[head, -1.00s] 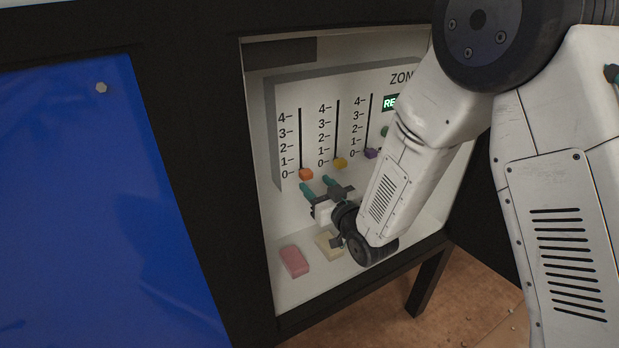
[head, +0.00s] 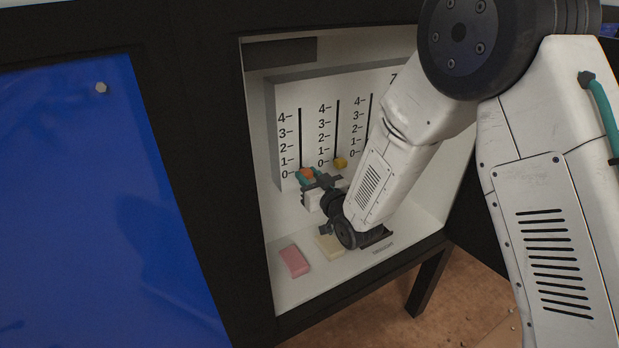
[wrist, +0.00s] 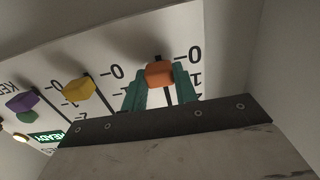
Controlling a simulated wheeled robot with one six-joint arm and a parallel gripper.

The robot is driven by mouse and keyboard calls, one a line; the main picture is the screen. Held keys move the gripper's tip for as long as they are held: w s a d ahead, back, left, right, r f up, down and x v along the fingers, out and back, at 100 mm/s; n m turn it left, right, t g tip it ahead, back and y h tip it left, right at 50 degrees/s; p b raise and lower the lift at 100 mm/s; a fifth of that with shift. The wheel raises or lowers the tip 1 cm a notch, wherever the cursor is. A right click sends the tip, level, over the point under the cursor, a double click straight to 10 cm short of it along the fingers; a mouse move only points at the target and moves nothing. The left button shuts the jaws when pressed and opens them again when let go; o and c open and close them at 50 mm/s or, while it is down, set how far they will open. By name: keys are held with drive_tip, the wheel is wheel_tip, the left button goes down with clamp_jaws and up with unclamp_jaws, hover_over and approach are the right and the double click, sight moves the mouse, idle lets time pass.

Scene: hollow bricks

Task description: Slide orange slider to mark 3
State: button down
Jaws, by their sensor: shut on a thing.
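The orange slider (head: 306,173) sits at the bottom of the leftmost slot, beside mark 0, on the white panel (head: 290,95). It also shows in the wrist view (wrist: 159,73). My gripper (head: 307,177) is at the slider, with its teal fingers on both sides of it, shut on it. In the wrist view the two fingers (wrist: 160,82) flank the orange knob. Mark 3 (head: 283,133) is visible higher on the same scale, and the slot above the knob is clear.
A yellow slider (head: 340,162) is close by on the right, near 0. A purple slider (wrist: 22,104) and a lit green display (wrist: 46,138) show in the wrist view. A pink block (head: 293,261) and a cream block (head: 329,246) lie on the cabinet floor. Cabinet walls enclose the arm.

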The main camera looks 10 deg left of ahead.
wheel_tip(320, 180, up, 12)
drive_tip(key=shift+f, duration=0.1)
drive_tip(key=c, duration=1.1)
unclamp_jaws()
drive_tip(key=v, duration=0.7)
drive_tip(key=shift+s+d, duration=0.25)
drive_tip(key=shift+s, duration=0.05)
